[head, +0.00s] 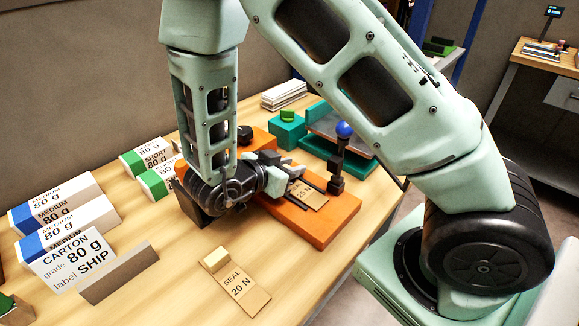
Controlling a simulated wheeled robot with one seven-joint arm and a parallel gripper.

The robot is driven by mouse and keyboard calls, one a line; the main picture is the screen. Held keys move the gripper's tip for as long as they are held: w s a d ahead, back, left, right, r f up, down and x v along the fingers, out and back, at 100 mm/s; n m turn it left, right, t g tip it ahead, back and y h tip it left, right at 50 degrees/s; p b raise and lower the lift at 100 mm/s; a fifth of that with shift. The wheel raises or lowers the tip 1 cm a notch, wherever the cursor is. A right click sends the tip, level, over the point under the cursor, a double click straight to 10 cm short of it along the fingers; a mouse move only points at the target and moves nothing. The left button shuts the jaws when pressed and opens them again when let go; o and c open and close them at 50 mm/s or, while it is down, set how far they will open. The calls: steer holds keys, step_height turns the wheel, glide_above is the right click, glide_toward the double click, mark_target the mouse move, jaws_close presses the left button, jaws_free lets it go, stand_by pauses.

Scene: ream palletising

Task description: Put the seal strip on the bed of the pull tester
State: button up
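A tan seal strip (308,194), its label partly hidden and ending in "25 N", lies on the orange bed (326,229) of what looks like the pull tester. My gripper (291,170) is low over the bed at the strip's far end and covers part of its label. I cannot tell whether the fingers touch the strip or how far apart they are. A second strip (237,284), marked "SEAL 20 N", lies flat on the table in front, with a cream block at one end. A dark post with a blue knob (344,130) stands by the bed's right side.
Several cartons (65,213) with blue or green ends stand at the left. A carton card (72,264) stands behind a grey-brown block (119,273). Teal equipment (287,132) and a white stack (284,95) are at the back. Table around the front strip is clear.

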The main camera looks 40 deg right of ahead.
steer(key=v, duration=1.2)
steer(key=shift+b, duration=0.35)
steer(key=shift+r, duration=0.15)
